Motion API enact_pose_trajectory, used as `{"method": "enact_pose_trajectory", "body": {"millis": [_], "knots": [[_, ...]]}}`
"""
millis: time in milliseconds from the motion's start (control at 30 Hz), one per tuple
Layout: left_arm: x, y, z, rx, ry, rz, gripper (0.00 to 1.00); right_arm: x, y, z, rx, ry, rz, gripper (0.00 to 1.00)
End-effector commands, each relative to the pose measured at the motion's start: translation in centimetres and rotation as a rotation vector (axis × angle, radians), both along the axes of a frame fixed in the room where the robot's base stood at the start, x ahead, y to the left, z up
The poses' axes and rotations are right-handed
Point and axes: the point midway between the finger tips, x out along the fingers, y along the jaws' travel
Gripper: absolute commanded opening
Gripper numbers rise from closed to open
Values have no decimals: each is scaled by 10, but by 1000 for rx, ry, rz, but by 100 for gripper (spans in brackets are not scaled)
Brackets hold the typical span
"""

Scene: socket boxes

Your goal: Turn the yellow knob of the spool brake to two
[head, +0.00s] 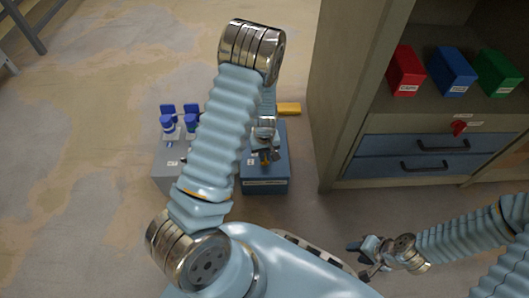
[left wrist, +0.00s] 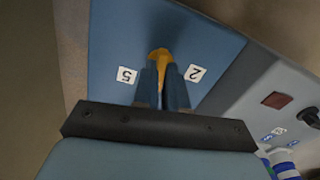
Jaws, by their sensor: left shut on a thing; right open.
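The blue spool brake box (head: 280,172) stands on the floor, partly hidden by my left arm. Its yellow knob (left wrist: 158,54) shows in the left wrist view between a label "5" (left wrist: 127,75) on the left and a label "2" (left wrist: 194,73) on the right, both appearing upside down. My left gripper (left wrist: 160,70) is shut on the knob, its fingers hiding the knob's lower part. In the head view, my left gripper (head: 265,154) is over the box top. My right gripper (head: 362,258) is open and empty at the lower right, away from the box.
A grey box (head: 172,160) with blue-and-white spool-like parts (head: 168,123) stands left of the blue box. A yellow block (head: 289,109) lies behind it. A cabinet (head: 350,90) on the right holds red, blue and green bins above blue drawers. Open floor lies left.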

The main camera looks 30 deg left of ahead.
Motion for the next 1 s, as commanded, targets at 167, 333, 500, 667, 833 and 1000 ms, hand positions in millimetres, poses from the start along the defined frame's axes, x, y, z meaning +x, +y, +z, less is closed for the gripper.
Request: {"method": "enact_pose_trajectory", "body": {"millis": [167, 333, 500, 667, 833, 1000], "knots": [[0, 0, 2, 1, 0, 165, 0, 0, 0, 10, -1, 0, 0, 43], [0, 0, 2, 1, 1, 326, 0, 0, -1, 17, -3, -2, -2, 43], [0, 0, 2, 1, 1, 487, 0, 1, -2, 24, -5, -4, -3, 43], [0, 0, 2, 1, 1, 639, 0, 1, -3, 31, -7, -5, -4, 43], [0, 0, 2, 2, 0, 801, 0, 1, -4, 38, -9, -6, -5, 43], [0, 0, 2, 2, 0, 962, 0, 1, -4, 46, -10, -8, -7, 43]]}}
